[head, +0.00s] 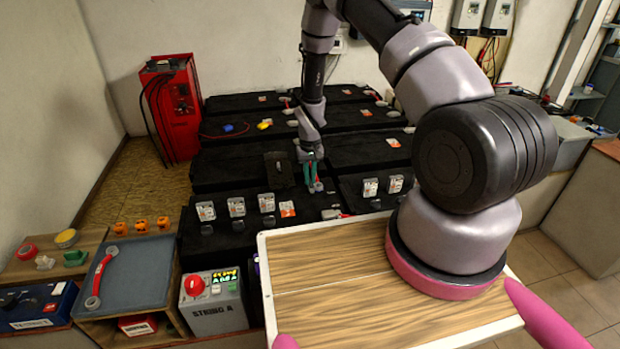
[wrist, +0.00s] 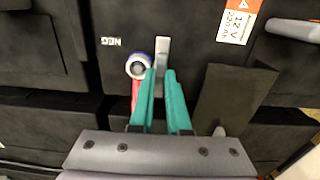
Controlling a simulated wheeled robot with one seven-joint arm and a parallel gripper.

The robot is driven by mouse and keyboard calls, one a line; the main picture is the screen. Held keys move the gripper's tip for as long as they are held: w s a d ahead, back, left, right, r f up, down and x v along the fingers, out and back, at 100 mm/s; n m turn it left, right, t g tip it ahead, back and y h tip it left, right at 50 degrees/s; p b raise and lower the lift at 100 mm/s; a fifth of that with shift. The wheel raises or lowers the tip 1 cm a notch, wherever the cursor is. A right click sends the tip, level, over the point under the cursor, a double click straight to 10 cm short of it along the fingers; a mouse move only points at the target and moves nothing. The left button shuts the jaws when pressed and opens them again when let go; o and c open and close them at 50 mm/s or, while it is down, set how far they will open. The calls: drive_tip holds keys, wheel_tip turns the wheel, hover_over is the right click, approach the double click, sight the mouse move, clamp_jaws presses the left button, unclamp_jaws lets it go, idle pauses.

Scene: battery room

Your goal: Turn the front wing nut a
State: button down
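My gripper (wrist: 161,73) points down at a black battery (wrist: 190,45) marked NEG; its teal fingers stand a little apart, with a narrow gap between them. A grey upright tab (wrist: 162,50), which looks like a wing of the nut, lies just beyond the fingertips, in line with the gap. I cannot tell whether the fingers touch it. Left of it is a round blue-and-white ring (wrist: 138,66) with a red lead (wrist: 135,95) partly behind the left finger. In the head view my gripper (head: 313,186) is among the battery rows; the nut is too small to make out there.
A dark plate (wrist: 232,100) stands close right of the fingers; it also shows in the head view (head: 280,169). A grey bar (wrist: 294,30) lies at the upper right. A red charger (head: 172,105), a grey tester (head: 214,300) and a wooden-topped tray (head: 335,270) surround the batteries.

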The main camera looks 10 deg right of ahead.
drive_tip(key=shift+n, duration=0.4)
drive_tip(key=n, duration=1.7)
idle(0.6)
drive_tip(key=c, duration=0.9)
unclamp_jaws()
